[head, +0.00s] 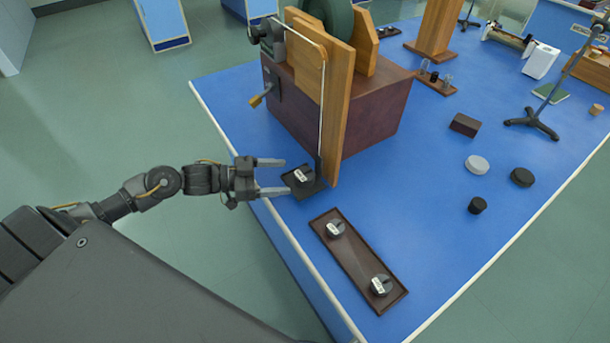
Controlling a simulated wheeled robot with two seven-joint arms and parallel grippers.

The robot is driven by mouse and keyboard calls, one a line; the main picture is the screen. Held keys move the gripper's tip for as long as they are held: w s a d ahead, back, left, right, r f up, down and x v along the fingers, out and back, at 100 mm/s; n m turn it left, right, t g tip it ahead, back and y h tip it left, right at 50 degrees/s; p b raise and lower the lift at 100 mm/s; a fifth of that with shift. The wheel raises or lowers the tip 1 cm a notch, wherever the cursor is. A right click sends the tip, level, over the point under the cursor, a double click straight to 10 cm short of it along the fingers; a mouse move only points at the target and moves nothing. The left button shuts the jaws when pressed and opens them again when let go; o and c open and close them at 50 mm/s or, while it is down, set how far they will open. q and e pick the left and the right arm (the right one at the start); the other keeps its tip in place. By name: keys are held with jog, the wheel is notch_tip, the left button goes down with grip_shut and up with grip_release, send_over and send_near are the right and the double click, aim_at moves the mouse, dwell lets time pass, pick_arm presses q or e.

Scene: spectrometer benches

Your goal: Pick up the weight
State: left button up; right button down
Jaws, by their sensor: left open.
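A slotted weight (304,176) with a pale label sits on a small dark plate (312,190) below the apparatus rod. Two similar weights, a nearer one (381,285) and a farther one (335,230), sit at opposite ends of a brown tray (358,263). My left gripper (285,177) reaches in from the left over the table edge. Its two fingers are apart, with nothing held, and point at the weight on the dark plate. The fingertips appear close to that plate; whether they touch it I cannot tell. My right gripper is out of view.
A wooden apparatus (340,90) on a dark red-brown box stands right behind the small plate. On the blue table (420,230) to the right are a dark block (464,125), several round discs and a stand base (532,123). The table between them and the brown tray is clear.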

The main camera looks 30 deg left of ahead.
aim_at(296, 174)
pick_arm(q)
jog(key=shift+w+d, duration=0.1)
jog(key=shift+d, duration=0.05)
jog(key=p+x, duration=0.1)
jog(key=x, duration=0.3)
jog(key=shift+w+f, duration=0.1)
jog(key=shift+w+d+f, duration=0.1)
jog(key=shift+w+d, duration=0.1)
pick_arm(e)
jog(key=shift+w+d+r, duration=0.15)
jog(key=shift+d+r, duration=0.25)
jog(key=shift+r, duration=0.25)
pick_arm(q)
jog(key=c, duration=1.4)
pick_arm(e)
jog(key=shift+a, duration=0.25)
